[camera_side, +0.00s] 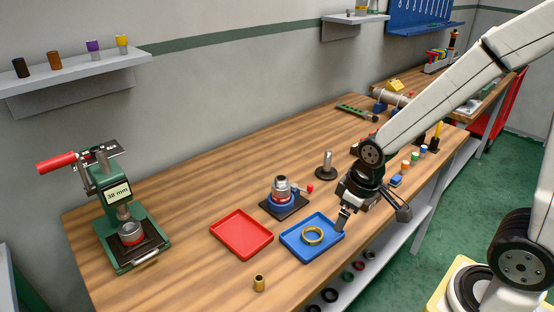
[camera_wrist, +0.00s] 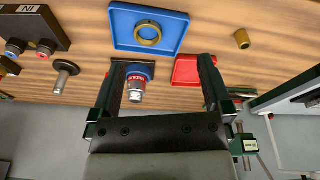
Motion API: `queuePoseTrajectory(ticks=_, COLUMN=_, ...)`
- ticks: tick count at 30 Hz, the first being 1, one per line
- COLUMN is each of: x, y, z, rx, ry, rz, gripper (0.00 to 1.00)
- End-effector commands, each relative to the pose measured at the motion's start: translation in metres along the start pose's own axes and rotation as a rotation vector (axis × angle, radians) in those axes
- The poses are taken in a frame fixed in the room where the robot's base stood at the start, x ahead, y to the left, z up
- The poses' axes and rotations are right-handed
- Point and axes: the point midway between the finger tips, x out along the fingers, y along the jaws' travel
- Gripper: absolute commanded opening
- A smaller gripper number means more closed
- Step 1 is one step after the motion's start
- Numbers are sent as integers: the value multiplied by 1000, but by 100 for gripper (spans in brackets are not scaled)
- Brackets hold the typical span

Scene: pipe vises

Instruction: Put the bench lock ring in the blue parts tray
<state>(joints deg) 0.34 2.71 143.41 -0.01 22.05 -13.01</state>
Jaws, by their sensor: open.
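A brass-coloured ring (camera_side: 312,236), which looks like the bench lock ring, lies flat inside the blue parts tray (camera_side: 291,237). In the wrist view the ring (camera_wrist: 148,33) is inside the blue tray (camera_wrist: 177,19), clear of its walls. My gripper (camera_side: 343,219) is open and empty. In the side view its fingers overlap the tray's right edge; I cannot tell their exact height. In the wrist view the fingers of my gripper (camera_wrist: 162,62) are spread wide, apart from the ring.
A red tray (camera_side: 241,233) lies left of the blue one. A grey post (camera_side: 326,167) stands nearby. A brass cylinder (camera_side: 259,284) is in front. A green press (camera_side: 108,205) stands at left.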

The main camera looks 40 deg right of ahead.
Motion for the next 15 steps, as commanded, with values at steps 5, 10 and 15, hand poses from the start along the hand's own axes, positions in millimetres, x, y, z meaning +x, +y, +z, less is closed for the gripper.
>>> queuePoseTrajectory(ticks=5, x=-3, y=-4, z=9, rx=161, ry=20, rz=2, gripper=100)
queuePoseTrajectory(ticks=10, x=-3, y=-5, z=12, rx=220, ry=25, rz=1, gripper=100)
queuePoseTrajectory(ticks=15, x=-3, y=-5, z=12, rx=224, ry=25, rz=1, gripper=100)
